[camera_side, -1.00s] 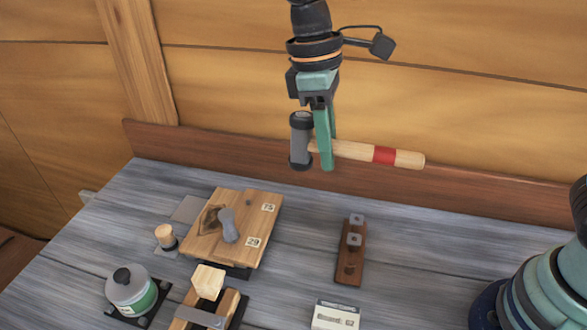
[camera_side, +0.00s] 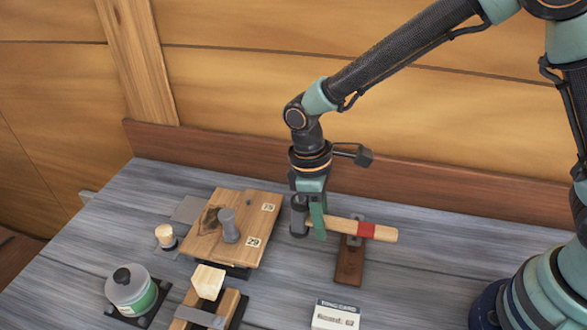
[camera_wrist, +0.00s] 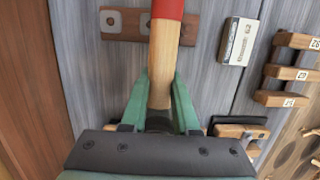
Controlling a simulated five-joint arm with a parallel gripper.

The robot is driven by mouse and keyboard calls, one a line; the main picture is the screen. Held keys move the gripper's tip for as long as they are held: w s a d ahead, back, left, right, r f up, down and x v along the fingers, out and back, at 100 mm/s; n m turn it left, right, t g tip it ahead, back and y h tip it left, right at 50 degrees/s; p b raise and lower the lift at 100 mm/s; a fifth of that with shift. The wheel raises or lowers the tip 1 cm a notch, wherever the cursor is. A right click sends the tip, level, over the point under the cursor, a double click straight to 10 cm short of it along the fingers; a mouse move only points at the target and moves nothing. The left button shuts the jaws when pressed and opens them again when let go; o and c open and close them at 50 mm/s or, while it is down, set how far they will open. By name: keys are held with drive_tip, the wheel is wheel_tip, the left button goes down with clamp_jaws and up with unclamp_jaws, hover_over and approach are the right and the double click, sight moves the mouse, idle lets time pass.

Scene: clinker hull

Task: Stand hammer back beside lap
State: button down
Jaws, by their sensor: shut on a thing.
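The hammer has a dark grey head (camera_side: 299,216) and a pale wooden handle with a red band (camera_side: 366,230). My gripper (camera_side: 318,222) is shut on the handle close to the head. The hammer lies level, its handle pointing right, over the small dark wooden rack (camera_side: 349,265). In the wrist view the handle (camera_wrist: 163,66) runs up between my green fingers (camera_wrist: 160,98), and the head is mostly hidden by my gripper. The lap is a wooden board (camera_side: 222,248) with number tags, left of the hammer, with a grey peg-like piece (camera_side: 229,228) on it.
A white labelled box (camera_side: 335,315) lies at the front. A green-labelled can (camera_side: 132,291) stands front left. A wooden block (camera_side: 208,281) sits on a wooden clamp-like fixture (camera_side: 206,312). A small wood-topped piece (camera_side: 166,236) stands left of the board.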

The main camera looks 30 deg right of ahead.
drive_tip(key=shift+f, duration=1.3)
drive_tip(key=shift+f, duration=0.5)
drive_tip(key=c, duration=0.7)
unclamp_jaws()
drive_tip(key=shift+o, duration=0.2)
drive_tip(key=r, duration=0.4)
drive_tip(key=w+a+r, duration=0.1)
drive_tip(key=r, duration=0.7)
drive_tip(key=shift+w+a+r, duration=0.3)
drive_tip(key=shift+w+r, duration=0.05)
drive_tip(key=shift+r, duration=0.05)
drive_tip(key=s+d+r+m+t, duration=0.2)
drive_tip(key=d+r+m, duration=0.1)
drive_tip(key=d, duration=0.4)
drive_tip(key=s+d+r+m+t, duration=0.2)
drive_tip(key=d+r+m+t, duration=0.1)
drive_tip(key=d, duration=0.4)
drive_tip(key=s+d+r+m+t+y, duration=0.1)
drive_tip(key=s+d+r+m+t, duration=0.1)
drive_tip(key=d, duration=0.4)
drive_tip(key=shift+s+d+r+m+t, duration=0.3)
drive_tip(key=shift+d+r+m, duration=0.1)
drive_tip(key=shift+r+m, duration=0.15)
